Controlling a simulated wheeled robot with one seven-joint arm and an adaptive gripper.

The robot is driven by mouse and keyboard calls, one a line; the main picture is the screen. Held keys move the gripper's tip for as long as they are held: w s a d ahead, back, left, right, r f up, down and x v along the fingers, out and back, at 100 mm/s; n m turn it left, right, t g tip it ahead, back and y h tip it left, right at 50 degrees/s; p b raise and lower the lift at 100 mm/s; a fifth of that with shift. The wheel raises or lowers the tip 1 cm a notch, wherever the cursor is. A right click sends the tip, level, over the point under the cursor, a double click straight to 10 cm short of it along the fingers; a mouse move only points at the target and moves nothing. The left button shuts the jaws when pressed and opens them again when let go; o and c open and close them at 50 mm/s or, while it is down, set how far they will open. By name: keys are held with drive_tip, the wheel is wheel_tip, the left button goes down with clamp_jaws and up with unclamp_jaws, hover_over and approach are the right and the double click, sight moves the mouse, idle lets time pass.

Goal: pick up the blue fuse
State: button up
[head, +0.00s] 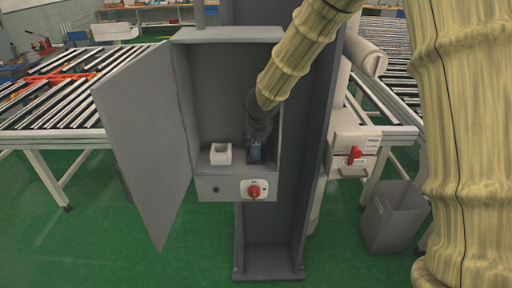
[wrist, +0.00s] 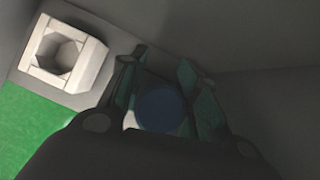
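The blue fuse (head: 255,151) stands at the lower right inside the open grey cabinet (head: 220,100). In the wrist view its round blue top (wrist: 158,108) lies between the two fingers of my gripper (wrist: 162,95). My gripper (head: 257,135) reaches down into the cabinet, over the fuse, and hides part of it. The fingers are apart, one on each side of the fuse, with a light strip showing beside the left finger. Finger contact is hard to see in the dark.
The cabinet door (head: 148,140) stands open at left. A red switch (head: 254,191) is on the front below. The right cabinet wall is close to my gripper.

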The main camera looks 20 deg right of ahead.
drive_tip(key=shift+c, duration=1.1)
drive_tip(key=shift+r, duration=0.15)
